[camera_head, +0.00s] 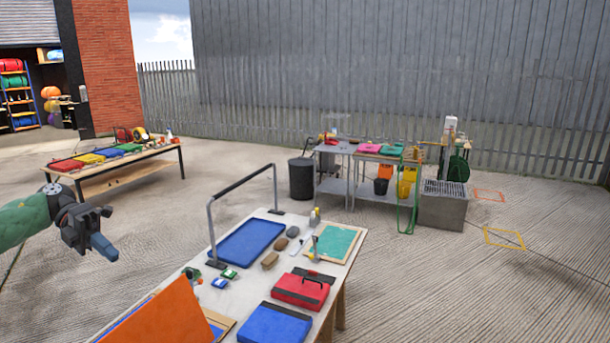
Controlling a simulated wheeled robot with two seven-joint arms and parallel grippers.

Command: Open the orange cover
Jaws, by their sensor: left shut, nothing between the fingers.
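The orange cover (165,318) shows at the bottom of the head view, at the near end of the table. It is a flat orange panel that looks tilted up, and its lower part is cut off by the picture's edge. A tan board edge (219,322) shows just right of it. My left gripper (103,247) is in the air to the left of the table, above and left of the cover and apart from it. Its fingers are shut and empty. My right gripper is not in view.
Open ground lies left of the table. Other workbenches stand farther back.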

